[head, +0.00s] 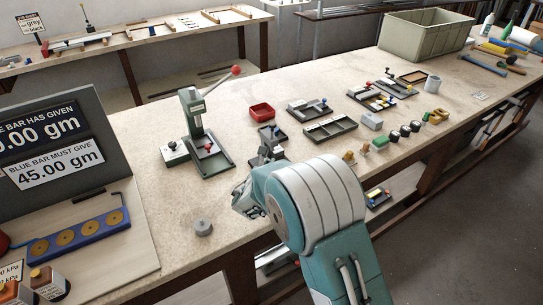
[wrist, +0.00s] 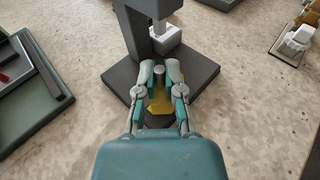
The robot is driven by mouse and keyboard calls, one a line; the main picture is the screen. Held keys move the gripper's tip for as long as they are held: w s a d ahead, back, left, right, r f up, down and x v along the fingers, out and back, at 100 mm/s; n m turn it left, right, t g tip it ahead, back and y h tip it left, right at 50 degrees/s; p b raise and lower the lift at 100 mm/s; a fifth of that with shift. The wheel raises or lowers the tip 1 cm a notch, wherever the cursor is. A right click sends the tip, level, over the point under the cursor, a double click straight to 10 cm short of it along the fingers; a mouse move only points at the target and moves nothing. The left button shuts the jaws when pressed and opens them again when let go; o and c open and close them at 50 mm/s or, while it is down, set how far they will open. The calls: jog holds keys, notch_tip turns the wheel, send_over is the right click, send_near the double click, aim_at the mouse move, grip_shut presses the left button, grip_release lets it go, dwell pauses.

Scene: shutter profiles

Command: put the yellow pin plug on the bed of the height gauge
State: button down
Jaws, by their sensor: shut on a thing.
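My gripper (wrist: 160,80) is shut on the yellow pin plug (wrist: 160,104), which shows between the two fingers in the wrist view. The height gauge (wrist: 120,82) has a dark flat bed, a dark column and a pale block on the column. The plug and fingertips are over the near part of the bed, in front of the column. I cannot tell whether the plug touches the bed. In the head view the gauge (head: 268,142) stands just beyond my arm, and my arm hides the plug.
A green lever press (head: 212,162) with a red-knobbed handle stands left of the gauge. A red tray (head: 262,111) and dark trays (head: 332,128) lie behind and right. Several small parts sit at the right. A grey round weight (head: 203,228) lies on clear bench at the front left.

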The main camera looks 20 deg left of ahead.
jog(key=x, duration=0.2)
jog(key=r+x, duration=0.1)
jog(key=x, duration=0.1)
jog(key=shift+w+f, duration=0.15)
jog(key=shift+w, duration=0.15)
jog(key=shift+s+f, duration=0.1)
jog(key=shift+f, duration=0.15)
jog(key=c, duration=1)
grip_release()
jog(key=shift+c, duration=0.2)
jog(key=v, duration=1.2)
jog(key=shift+r, duration=0.1)
jog(key=shift+d, duration=0.1)
